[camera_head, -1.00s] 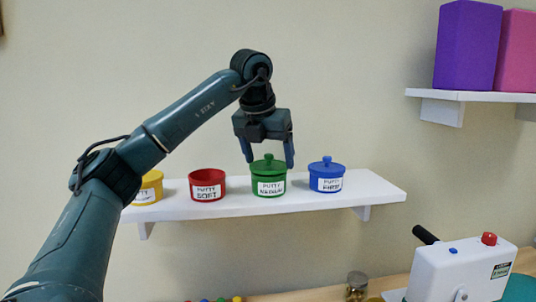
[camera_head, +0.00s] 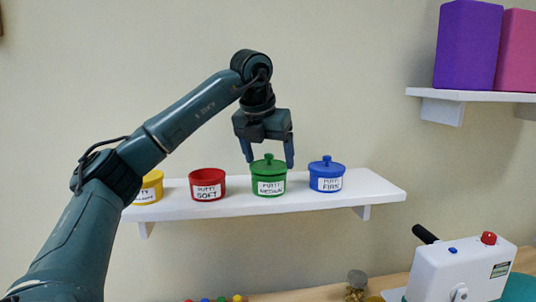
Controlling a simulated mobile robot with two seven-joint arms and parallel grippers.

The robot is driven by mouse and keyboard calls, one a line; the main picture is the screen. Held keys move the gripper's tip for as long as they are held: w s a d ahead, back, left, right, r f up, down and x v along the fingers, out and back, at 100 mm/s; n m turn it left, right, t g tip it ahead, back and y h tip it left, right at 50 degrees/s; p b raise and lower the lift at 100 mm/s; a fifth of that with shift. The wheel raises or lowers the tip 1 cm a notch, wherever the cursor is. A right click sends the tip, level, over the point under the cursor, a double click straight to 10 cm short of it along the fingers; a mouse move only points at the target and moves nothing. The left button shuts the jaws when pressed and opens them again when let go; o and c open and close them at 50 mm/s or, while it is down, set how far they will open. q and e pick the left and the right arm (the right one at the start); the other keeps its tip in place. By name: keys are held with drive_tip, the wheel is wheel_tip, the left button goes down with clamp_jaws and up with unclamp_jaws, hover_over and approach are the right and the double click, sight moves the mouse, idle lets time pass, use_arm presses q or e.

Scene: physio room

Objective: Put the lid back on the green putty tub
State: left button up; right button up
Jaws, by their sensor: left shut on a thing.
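The green putty tub (camera_head: 268,188) stands upright on the white wall shelf, its label facing me. The green lid (camera_head: 268,167) with a round knob sits at the top of the tub, level and in line with it. I see no clear gap between lid and tub. My left gripper (camera_head: 269,163) points down from above, with one finger at each side of the lid, shut on it. My right gripper does not show.
On the shelf (camera_head: 330,201) a lidless red tub (camera_head: 207,186) stands left of the green one and a lidded blue tub (camera_head: 326,178) right. My arm partly covers a yellow tub (camera_head: 151,188). A white device (camera_head: 455,272) stands below right.

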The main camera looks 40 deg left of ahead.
use_arm(q)
drive_tip(key=shift+f, duration=0.1)
idle(0.7)
idle(0.4)
drive_tip(key=o, duration=0.9)
drive_tip(key=shift+o, duration=0.2)
